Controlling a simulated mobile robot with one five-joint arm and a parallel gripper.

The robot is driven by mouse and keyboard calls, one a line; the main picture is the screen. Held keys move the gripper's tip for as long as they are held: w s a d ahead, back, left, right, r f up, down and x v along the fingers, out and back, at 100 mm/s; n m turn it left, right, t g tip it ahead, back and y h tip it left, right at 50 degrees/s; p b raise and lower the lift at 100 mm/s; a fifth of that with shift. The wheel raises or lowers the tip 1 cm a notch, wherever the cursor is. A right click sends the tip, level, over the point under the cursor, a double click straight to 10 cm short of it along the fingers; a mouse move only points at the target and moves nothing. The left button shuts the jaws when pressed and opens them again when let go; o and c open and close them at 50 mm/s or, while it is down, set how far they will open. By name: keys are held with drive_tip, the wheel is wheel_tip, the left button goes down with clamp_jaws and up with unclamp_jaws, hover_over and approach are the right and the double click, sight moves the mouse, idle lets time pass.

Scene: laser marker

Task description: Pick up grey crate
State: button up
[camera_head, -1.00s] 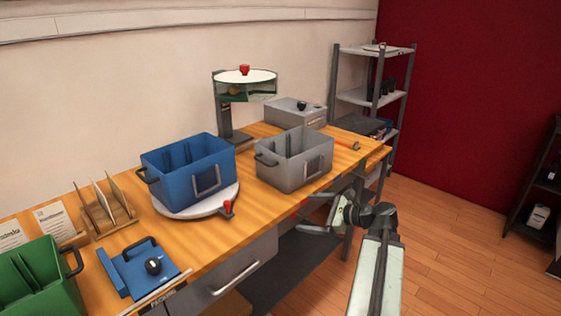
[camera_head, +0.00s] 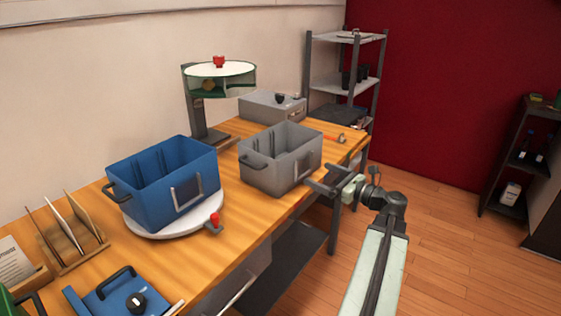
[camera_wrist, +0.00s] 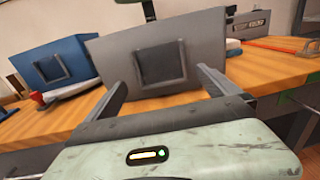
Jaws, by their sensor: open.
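The grey crate (camera_head: 281,162) stands upright on the wooden workbench, right of the blue crate, with a dark square label frame on its front face. In the wrist view the grey crate (camera_wrist: 158,62) fills the upper middle, its front facing me. My gripper (camera_head: 328,182) is open and empty, just in front and to the right of the crate at the bench's front edge. In the wrist view my gripper (camera_wrist: 160,88) has its two fingers spread and pointing toward the crate's front. The crate's lower edge is partly behind the fingers.
A blue crate (camera_head: 164,187) sits on a white turntable (camera_head: 165,228) to the left. A grey box (camera_head: 272,107) and a stand with a round white top (camera_head: 219,70) are behind.

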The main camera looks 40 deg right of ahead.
sight(306, 167)
drive_tip(key=w, duration=0.5)
drive_tip(key=shift+w+a, duration=0.1)
drive_tip(key=shift+a, duration=0.25)
drive_tip(key=c, duration=1.8)
